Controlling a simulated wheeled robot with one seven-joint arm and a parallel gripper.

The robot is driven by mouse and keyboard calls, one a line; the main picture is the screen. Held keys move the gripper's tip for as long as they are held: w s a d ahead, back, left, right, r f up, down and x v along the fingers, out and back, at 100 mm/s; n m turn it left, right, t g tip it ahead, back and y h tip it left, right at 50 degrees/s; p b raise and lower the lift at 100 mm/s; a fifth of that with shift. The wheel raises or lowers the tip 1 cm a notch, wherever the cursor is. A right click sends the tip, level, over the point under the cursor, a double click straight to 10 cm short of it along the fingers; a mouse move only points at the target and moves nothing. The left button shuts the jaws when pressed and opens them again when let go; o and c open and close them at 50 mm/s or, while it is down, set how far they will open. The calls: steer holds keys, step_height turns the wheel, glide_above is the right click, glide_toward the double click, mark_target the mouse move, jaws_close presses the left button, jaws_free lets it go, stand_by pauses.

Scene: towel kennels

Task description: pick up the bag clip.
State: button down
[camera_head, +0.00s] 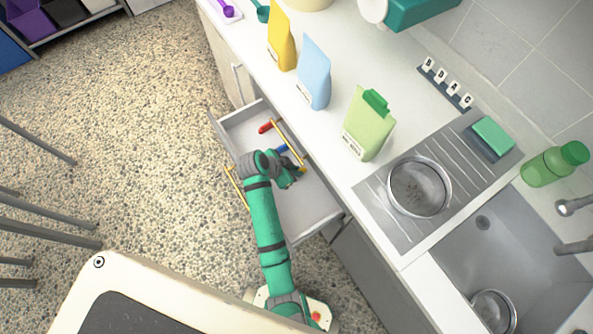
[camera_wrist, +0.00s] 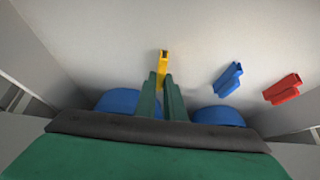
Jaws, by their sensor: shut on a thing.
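A yellow bag clip (camera_wrist: 163,58) stands out beyond my green fingertips (camera_wrist: 162,82) in the wrist view, its near end between them. My gripper is shut on it, low inside an open drawer. In the head view the gripper (camera_head: 291,179) is partly hidden by my arm, and a bit of the yellow clip (camera_head: 302,169) shows beside it. A blue clip (camera_wrist: 228,78) and a red clip (camera_wrist: 283,89) lie apart to the right on the drawer floor. They also show in the head view, blue (camera_head: 282,148) and red (camera_head: 265,127).
The white drawer (camera_head: 318,208) has walls close around my gripper. Above, the counter holds yellow (camera_head: 281,42), blue (camera_head: 314,77) and green (camera_head: 368,130) bags, and a metal bowl (camera_head: 419,187) near the sink.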

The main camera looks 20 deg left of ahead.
steer(key=shift+r, duration=0.45)
steer(key=s+a, duration=0.1)
steer(key=a, duration=0.3)
steer(key=s+a, duration=0.1)
steer(key=a, duration=0.3)
steer(key=s+a, duration=0.1)
steer(key=a, duration=0.4)
steer(key=shift+r, duration=0.15)
step_height(320, 180, up, 14)
steer(key=shift+f, duration=0.25)
steer(key=shift+w+d, duration=0.1)
